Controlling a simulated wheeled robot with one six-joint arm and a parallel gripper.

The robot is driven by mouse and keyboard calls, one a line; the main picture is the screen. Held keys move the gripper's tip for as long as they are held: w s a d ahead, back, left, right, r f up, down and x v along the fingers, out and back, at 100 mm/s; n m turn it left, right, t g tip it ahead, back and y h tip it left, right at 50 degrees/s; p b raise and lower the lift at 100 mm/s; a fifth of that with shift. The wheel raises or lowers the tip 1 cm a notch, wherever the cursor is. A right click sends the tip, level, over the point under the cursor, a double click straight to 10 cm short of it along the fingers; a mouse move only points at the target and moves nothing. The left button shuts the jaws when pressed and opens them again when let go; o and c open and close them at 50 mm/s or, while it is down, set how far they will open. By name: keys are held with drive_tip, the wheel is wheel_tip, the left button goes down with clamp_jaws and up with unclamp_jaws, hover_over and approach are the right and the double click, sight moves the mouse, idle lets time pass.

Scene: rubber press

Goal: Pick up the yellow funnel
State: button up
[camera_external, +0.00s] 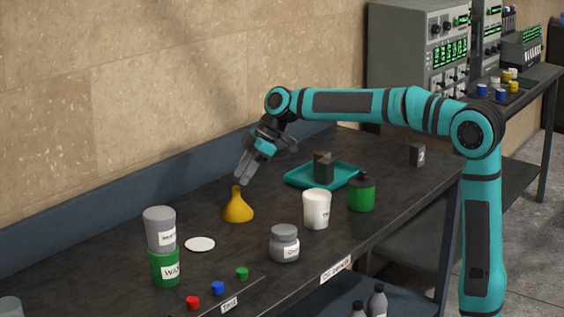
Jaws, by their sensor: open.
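The yellow funnel (237,209) stands on the dark table with its wide end down and its narrow stem pointing up. My gripper (243,173) is open just above the stem, with its fingers pointing down and slightly left. The fingertips are close to the top of the stem. I cannot tell from this view whether they touch it or stand on both sides of it. Nothing is held between the fingers.
A white disc (200,244) lies left of the funnel. A grey container (160,228) sits on a green one (164,267). A white cup (316,209), grey jar (284,243), green canister (361,194) and teal tray (303,178) stand to the right. A wall ledge (110,205) runs behind.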

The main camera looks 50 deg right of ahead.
sight(237, 187)
drive_tip(key=shift+s+x, duration=0.1)
drive_tip(key=shift+x, duration=1.2)
drive_tip(key=shift+s+x, duration=0.15)
drive_tip(key=shift+x, duration=1.2)
clamp_jaws()
